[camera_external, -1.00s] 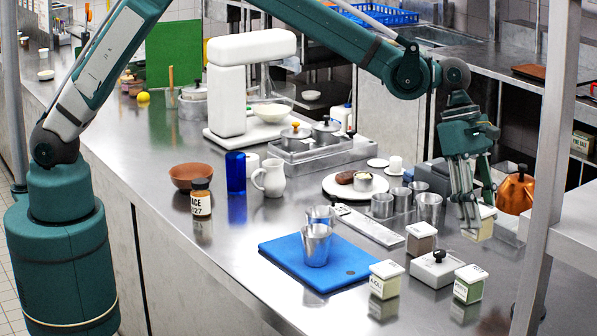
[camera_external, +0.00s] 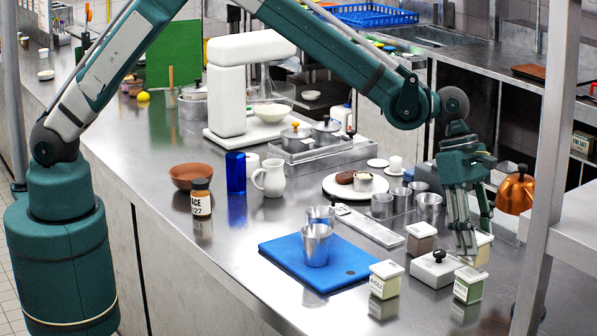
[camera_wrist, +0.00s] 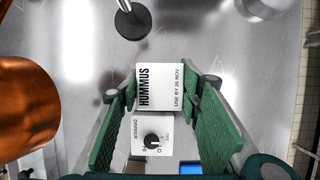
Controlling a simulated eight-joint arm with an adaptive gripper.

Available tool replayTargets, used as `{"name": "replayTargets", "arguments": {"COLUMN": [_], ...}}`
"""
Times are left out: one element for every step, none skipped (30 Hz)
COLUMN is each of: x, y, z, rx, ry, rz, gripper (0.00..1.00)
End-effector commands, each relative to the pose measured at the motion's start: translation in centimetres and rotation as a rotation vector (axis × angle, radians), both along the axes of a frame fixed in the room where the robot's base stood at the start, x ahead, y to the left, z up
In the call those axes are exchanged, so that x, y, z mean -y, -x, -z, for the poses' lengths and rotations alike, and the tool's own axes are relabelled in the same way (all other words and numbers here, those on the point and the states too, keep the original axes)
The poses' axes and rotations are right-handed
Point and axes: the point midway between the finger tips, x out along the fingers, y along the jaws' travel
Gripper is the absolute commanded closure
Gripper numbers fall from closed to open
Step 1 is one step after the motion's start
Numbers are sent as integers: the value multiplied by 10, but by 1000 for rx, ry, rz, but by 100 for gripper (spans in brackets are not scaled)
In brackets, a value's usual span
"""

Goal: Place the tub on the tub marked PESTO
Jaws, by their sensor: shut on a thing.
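My gripper (camera_external: 472,248) is shut on a cream tub (camera_external: 484,249) with a white lid, over the right part of the counter. In the wrist view the held tub's lid (camera_wrist: 160,87) reads HUMMUS and sits between my green fingers. In the external view my fingers hide part of it. A tub with green contents (camera_external: 469,284) stands upright in front of it; its small lettering is hard to read, but it may be the PESTO tub. Another white-lidded tub (camera_external: 386,279), apparently marked AIOLI, stands to its left. A brown-filled tub (camera_external: 420,239) stands farther back.
A white dimmer box (camera_external: 434,271) with a black knob sits between the tubs. Metal cups (camera_external: 428,207) stand behind. A copper kettle (camera_external: 516,191) is close on the right. A blue board (camera_external: 283,259) with metal cups lies left. A grey post (camera_external: 549,170) crosses the right foreground.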

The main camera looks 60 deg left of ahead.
Motion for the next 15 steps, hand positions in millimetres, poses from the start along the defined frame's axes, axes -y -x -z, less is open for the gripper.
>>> {"name": "replayTargets", "arguments": {"x": [0,0,0,0,0,0,0,0,0,0,0,0,0,0,0], "y": [0,0,0,0,0,0,0,0,0,0,0,0,0,0,0], "z": [6,9,12,15,17,19,20,20,20,20,20,20,20,20,20], "rx": [0,0,0,0,0,0,0,0,0,0,0,0,0,0,0], "ry": [0,0,0,0,0,0,0,0,0,0,0,0,0,0,0], "rz": [0,0,0,0,0,0,0,0,0,0,0,0,0,0,0], "gripper": [80,80,80,80,80,80,80,80,80,80,80,80,80,80,80]}}
